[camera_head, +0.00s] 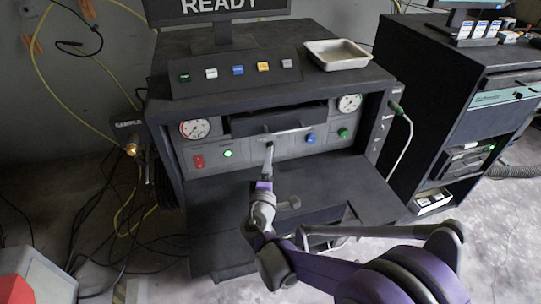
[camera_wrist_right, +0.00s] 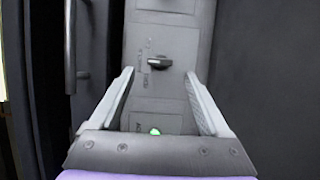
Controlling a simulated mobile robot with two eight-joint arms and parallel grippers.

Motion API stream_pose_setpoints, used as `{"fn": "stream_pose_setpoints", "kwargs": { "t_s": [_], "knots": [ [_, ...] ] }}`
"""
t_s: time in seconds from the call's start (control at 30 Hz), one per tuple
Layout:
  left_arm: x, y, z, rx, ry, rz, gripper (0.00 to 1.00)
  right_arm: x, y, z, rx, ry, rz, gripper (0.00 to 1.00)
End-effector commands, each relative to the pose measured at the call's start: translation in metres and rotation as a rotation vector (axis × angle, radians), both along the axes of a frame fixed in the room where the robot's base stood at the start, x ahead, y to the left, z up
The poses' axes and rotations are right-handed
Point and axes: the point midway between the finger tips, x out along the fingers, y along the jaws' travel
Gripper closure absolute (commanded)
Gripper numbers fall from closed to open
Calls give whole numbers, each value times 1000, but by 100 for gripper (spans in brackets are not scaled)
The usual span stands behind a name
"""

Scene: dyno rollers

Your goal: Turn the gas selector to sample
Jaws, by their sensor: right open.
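The gas selector is a small black knob (camera_wrist_right: 160,63) on a grey panel in the right wrist view. Its bar lies crosswise in that picture, with small markings around it too small to read. My right gripper (camera_wrist_right: 160,76) is open, with one finger on each side of the knob in the picture; I see no contact. In the head view my right gripper (camera_head: 269,147) is in front of the panel (camera_head: 259,146) and hides the knob. My left gripper is not in view.
A green light (camera_head: 228,153), a red switch (camera_head: 198,161), a blue knob (camera_head: 311,138) and a green knob (camera_head: 343,132) share the panel. A metal tray (camera_head: 337,54) sits on top. A dark shelf (camera_head: 220,194) juts out below.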

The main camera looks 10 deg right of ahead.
Motion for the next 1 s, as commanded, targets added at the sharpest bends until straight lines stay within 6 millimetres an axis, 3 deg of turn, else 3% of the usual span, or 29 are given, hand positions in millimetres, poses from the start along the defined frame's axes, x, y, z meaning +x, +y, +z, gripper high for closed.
{"fn": "stream_pose_setpoints", "kwargs": {
  "t_s": [0.1, 0.33, 0.9, 1.0],
  "knots": [
    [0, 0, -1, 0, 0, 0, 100, -24, 10, 0, 0, 0, 4, 20],
    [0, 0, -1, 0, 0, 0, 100, -52, 20, 0, 0, 0, 2, 20],
    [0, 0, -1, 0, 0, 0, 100, -57, 21, 0, 0, 0, 0, 20],
    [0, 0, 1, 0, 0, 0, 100, -59, 14, 2, 21, 10, -15, 20]
  ]
}}
